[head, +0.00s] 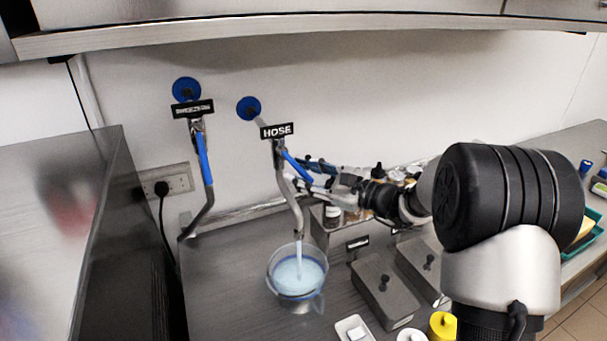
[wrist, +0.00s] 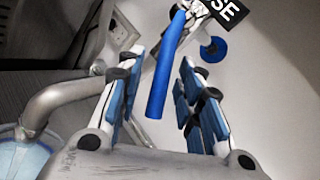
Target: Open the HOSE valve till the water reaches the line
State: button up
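The HOSE valve's blue lever (head: 297,166) slants down to the right from the tap under the HOSE label (head: 276,131). My gripper (head: 314,174) is at the lever's lower end. In the wrist view, the blue lever (wrist: 165,75) lies between the two fingers of my gripper (wrist: 161,68), which are apart, with a gap on the left and the right finger close to it. Water runs from the curved spout (head: 292,200) into a clear container (head: 312,291) below. Pale blue water (head: 297,272) stands in it; a darker blue band shows on its wall. Whether the water meets it is unclear.
A second tap with a blue lever (head: 204,158) and its own label hangs to the left. Lidded grey bins (head: 384,290) and small bottles stand right of the container. A steel cabinet (head: 98,230) borders the left. A shelf edge (head: 300,35) runs above.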

grip_shut()
dwell(0.7)
